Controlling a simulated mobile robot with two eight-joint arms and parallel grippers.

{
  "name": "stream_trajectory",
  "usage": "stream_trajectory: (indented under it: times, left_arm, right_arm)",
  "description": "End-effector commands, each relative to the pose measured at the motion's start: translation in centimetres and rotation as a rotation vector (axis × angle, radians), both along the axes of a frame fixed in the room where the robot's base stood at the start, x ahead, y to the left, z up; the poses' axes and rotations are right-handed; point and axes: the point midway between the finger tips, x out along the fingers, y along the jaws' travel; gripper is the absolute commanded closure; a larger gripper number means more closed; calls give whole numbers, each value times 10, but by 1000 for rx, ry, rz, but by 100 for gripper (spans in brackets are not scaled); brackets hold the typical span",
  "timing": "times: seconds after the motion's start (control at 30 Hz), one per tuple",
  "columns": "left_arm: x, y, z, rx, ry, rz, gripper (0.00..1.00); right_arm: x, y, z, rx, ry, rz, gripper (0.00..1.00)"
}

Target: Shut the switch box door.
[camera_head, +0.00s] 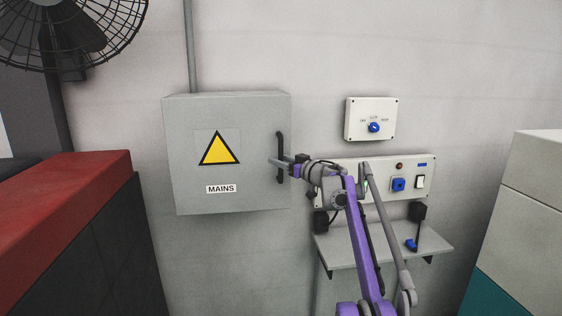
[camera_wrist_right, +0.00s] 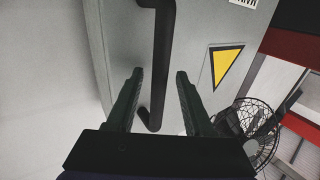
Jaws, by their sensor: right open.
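The grey switch box (camera_head: 226,102) hangs on the wall. Its door (camera_head: 190,180) carries a yellow warning triangle and a MAINS label, and looks flush or nearly flush with the box; I cannot tell whether a small gap is left. The black bar handle (camera_head: 280,143) stands upright near the door's right edge. My right gripper (camera_head: 276,162) is at the handle. In the right wrist view the open fingers (camera_wrist_right: 159,73) lie on either side of the handle (camera_wrist_right: 160,50), near its end, with room on both sides. My left gripper is not in view.
A control panel (camera_head: 335,170) and a small shelf (camera_head: 370,247) are to the right of the box, behind my right arm. A dial box (camera_head: 371,105) hangs above. A red-topped cabinet (camera_head: 70,175) stands at left, below a fan (camera_head: 70,30). Pale blocks (camera_head: 535,170) stand at right.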

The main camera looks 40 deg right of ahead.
Motion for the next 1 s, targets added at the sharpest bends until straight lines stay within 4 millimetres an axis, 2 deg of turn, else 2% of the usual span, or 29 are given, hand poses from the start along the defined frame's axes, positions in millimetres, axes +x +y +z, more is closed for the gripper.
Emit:
stream_trajectory:
  times: [0.27,0.37,0.7,0.83,1.0]
  left_arm:
    - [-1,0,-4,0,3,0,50]
    - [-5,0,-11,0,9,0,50]
    - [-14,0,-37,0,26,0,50]
    - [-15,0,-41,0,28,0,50]
    - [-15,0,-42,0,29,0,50]
  right_arm:
    - [-6,0,0,0,1,-1,48]
    - [-19,-1,-2,0,2,-3,48]
    - [-85,1,-3,0,2,-2,48]
    - [-100,1,-2,0,1,-1,48]
    - [-108,1,-1,0,0,-1,48]
